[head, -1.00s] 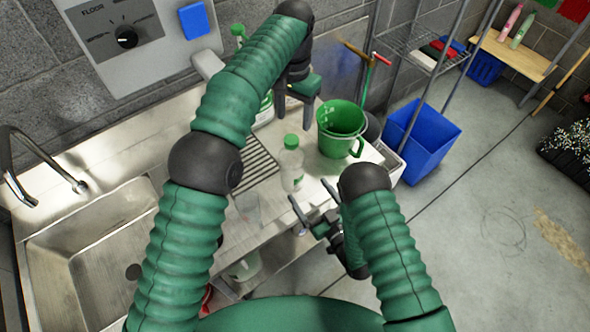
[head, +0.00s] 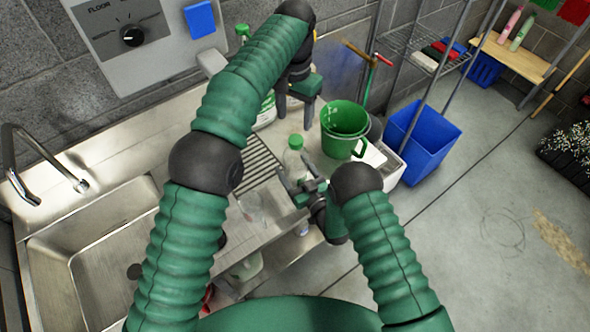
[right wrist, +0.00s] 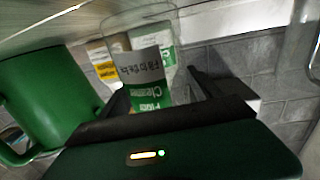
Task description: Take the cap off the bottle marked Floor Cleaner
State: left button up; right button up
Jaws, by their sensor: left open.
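A clear bottle with a green cap (head: 295,142) stands on the steel counter. In the right wrist view the bottle (right wrist: 152,65) appears inverted, with a white and green label that seems to read "Cleaner"; the other word is hard to read. My right gripper (head: 297,178) is low at the near side of the bottle, its fingers spread to either side; no firm grip shows. My left gripper (head: 298,108) is open and empty, pointing down above the counter behind the bottle, apart from the cap.
A green bucket (head: 343,125) stands close right of the bottle; it fills the left of the right wrist view (right wrist: 42,95). Another green and white bottle (head: 266,113) is partly hidden behind my left arm. A clear cup (head: 250,205) stands left. The sink (head: 95,245) is further left.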

aim_at(297, 139)
jog(key=c, duration=0.5)
pick_arm(q)
jog(key=shift+d, duration=0.25)
pick_arm(e)
jog(key=shift+d, duration=0.25)
grip_shut()
pick_arm(q)
jog(key=m, duration=0.2)
jog(key=shift+a+m, duration=0.1)
jog(key=shift+m, duration=0.2)
pick_arm(e)
jog(key=shift+a, duration=0.15)
pick_arm(q)
jog(key=m, duration=0.5)
jog(key=shift+m, duration=0.4)
pick_arm(e)
jog(key=shift+f, duration=0.1)
pick_arm(q)
jog(key=m, duration=1.8)
jog(key=shift+d+f+m, duration=0.1)
jog(key=shift+d+m, duration=0.1)
jog(key=shift+m, duration=0.1)
notch_tip(297, 139, down, 8)
jog(key=shift+r, duration=0.1)
